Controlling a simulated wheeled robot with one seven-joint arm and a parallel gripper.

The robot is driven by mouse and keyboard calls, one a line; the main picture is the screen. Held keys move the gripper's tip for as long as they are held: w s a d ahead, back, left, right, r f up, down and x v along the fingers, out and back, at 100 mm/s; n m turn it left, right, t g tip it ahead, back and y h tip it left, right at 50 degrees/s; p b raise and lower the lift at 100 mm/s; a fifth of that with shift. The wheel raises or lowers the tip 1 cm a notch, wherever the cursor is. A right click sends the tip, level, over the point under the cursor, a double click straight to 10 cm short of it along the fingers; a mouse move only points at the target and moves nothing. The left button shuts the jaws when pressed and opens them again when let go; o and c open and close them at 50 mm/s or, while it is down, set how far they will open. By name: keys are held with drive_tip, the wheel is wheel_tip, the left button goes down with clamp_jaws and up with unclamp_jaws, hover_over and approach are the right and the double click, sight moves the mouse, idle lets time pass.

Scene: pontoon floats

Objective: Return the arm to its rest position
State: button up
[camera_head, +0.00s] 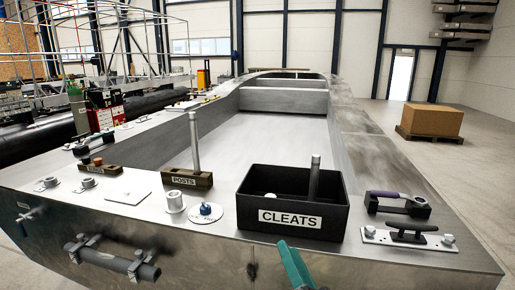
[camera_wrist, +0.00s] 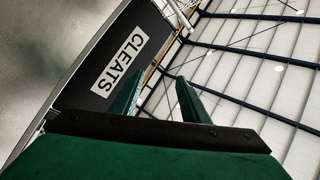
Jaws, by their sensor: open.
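My gripper (camera_head: 293,262) shows as a green piece at the bottom of the head view, in front of the black bin labelled CLEATS (camera_head: 246,218). In the wrist view the two green fingers of my gripper (camera_wrist: 160,82) stand apart with nothing between them. The CLEATS bin also shows in the wrist view (camera_wrist: 75,92), to the left of the fingers and tilted. I cannot tell the exact gap between gripper and bin. Most of my arm is out of view.
The bin sits on a metal pontoon deck (camera_head: 120,210). A black cleat (camera_head: 408,230) lies on a plate at right, below a purple-handled tool (camera_head: 385,194). A wooden POSTS block (camera_head: 175,181) and a blue-topped fitting (camera_head: 206,209) are left.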

drive_tip(key=s+a+f+m+g+h, duration=0.1)
drive_tip(key=s+a+f+m+h, duration=0.2)
drive_tip(key=s+f, duration=0.65)
drive_tip(key=s+a+f+g+h, duration=0.1)
drive_tip(key=s+a+f+h, duration=0.3)
drive_tip(key=f, duration=1)
drive_tip(key=s+f+n+g, duration=0.1)
drive_tip(key=s+n, duration=0.3)
drive_tip(key=s, duration=0.9)
drive_tip(key=s+a+f+n+g, duration=0.1)
drive_tip(key=s+f+n, duration=0.2)
drive_tip(key=s, duration=1.1)
drive_tip(key=n, duration=0.2)
drive_tip(key=shift+a+n+g+y, duration=0.2)
drive_tip(key=shift+n+g+y, duration=0.1)
